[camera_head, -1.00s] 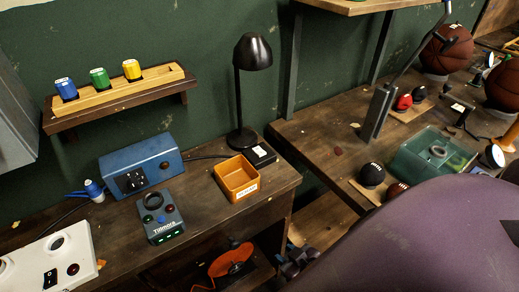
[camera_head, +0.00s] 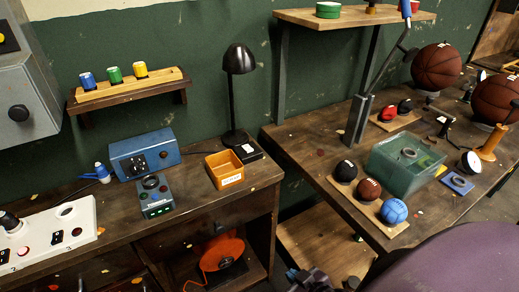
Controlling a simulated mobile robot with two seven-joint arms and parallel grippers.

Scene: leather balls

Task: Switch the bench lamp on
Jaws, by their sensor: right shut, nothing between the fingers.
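The black bench lamp (camera_head: 239,62) stands at the back right of the left workbench, its shade on a thin upright stem. No glow shows from it. A small black box with a white label (camera_head: 248,152) sits at the foot of the lamp; I cannot tell whether it is the switch. My right gripper (camera_head: 312,281) is dark and partly cut off at the bottom edge, in front of and below the bench, well apart from the lamp. It is shut and empty. My left gripper is not in view.
An orange tray (camera_head: 224,170), a blue socket box (camera_head: 145,154) and a grey device (camera_head: 155,197) stand on the left bench. A white switch panel (camera_head: 45,236) lies at left. The right bench holds several balls and a green bin (camera_head: 405,160).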

